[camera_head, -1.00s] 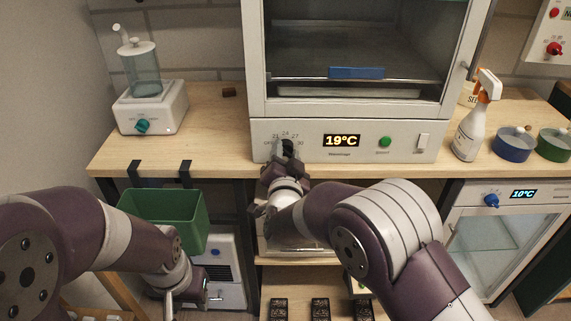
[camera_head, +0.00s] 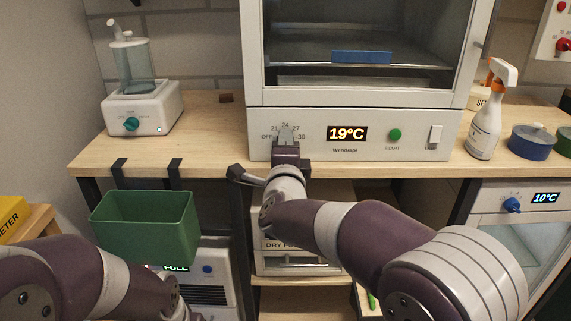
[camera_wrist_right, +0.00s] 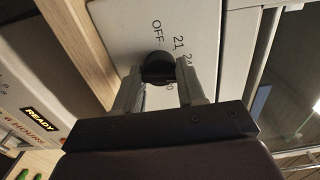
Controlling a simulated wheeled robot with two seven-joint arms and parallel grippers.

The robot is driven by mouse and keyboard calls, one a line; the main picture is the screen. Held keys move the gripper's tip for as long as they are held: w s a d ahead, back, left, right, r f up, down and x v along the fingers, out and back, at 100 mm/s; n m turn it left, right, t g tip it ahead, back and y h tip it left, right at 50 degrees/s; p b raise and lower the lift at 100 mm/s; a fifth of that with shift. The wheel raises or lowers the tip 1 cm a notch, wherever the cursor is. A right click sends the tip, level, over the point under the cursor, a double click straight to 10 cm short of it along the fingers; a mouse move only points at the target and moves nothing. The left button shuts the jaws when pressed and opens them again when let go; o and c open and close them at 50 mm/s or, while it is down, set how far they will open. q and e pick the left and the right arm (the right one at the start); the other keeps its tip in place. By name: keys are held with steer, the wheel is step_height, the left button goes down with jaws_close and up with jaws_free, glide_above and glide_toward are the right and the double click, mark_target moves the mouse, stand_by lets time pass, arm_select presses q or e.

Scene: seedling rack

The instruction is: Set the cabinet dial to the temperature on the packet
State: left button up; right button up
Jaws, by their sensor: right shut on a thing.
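The cabinet (camera_head: 350,118) stands on the wooden bench, and its display (camera_head: 346,134) reads 19°C. Its dial has marks including OFF, 21, 24, 27 and 30. In the right wrist view the black dial knob (camera_wrist_right: 159,68) sits between the fingers of my right gripper (camera_wrist_right: 155,88), which is shut on it. In the head view my right gripper (camera_head: 286,140) covers the knob. My left gripper is out of the head view; only my left arm shows at the lower left. I do not see a seed packet.
A green START button (camera_head: 394,135) and a white switch (camera_head: 434,137) are on the cabinet panel. A spray bottle (camera_head: 485,115) stands right of it. A green bin (camera_head: 146,226) hangs at the bench front. A lower cabinet display (camera_head: 545,197) reads 10°C.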

steer(key=shift+m+b, duration=2.8)
steer(key=o, duration=1)
steer(key=shift+o, duration=0.2)
steer(key=s+p, duration=0.1)
steer(key=s, duration=1.1)
steer(key=shift+s+p, duration=0.35)
steer(key=shift+p, duration=0.05)
